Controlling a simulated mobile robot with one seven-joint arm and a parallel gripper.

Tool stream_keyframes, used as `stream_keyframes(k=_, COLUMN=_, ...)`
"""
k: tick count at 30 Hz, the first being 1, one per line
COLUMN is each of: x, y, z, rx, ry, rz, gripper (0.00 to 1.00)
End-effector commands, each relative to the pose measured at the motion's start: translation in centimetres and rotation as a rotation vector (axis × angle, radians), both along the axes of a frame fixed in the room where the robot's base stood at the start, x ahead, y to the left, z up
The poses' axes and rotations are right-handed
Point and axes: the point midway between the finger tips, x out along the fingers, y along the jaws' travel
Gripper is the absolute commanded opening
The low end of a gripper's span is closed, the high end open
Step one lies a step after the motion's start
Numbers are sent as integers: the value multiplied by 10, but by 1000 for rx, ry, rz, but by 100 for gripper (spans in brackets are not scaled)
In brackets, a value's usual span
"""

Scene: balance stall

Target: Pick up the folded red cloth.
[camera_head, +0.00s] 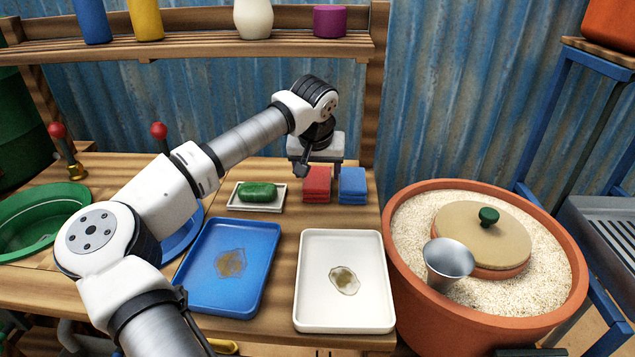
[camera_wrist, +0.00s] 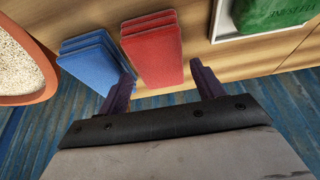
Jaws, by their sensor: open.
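The folded red cloth (camera_head: 317,184) lies on the wooden table near its back edge, as a small layered stack. It also shows in the wrist view (camera_wrist: 153,50), just beyond my fingertips and between their lines. The folded blue cloth (camera_head: 352,185) lies right beside it, on the right in the head view and on the left in the wrist view (camera_wrist: 92,60). My gripper (camera_wrist: 163,75) is open and empty. In the head view my gripper (camera_head: 313,168) is above and behind the red cloth, its fingers partly hidden.
A green soap bar (camera_head: 258,192) on a white dish is left of the red cloth. A blue tray (camera_head: 268,240) and a white tray (camera_head: 312,240) lie in front. A big orange tub (camera_head: 400,290) of grain stands right. A shelf (camera_head: 200,47) and corrugated wall are behind.

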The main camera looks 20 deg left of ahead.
Motion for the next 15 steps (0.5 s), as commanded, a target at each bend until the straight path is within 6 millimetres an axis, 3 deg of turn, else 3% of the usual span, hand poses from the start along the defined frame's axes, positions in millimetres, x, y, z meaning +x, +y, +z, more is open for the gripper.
stream_keyframes(k=4, x=6, y=2, z=-16, rx=-2, ry=1, rz=1, gripper=67)
stream_keyframes(k=15, x=7, y=2, z=-18, rx=-1, ry=0, rz=0, gripper=67)
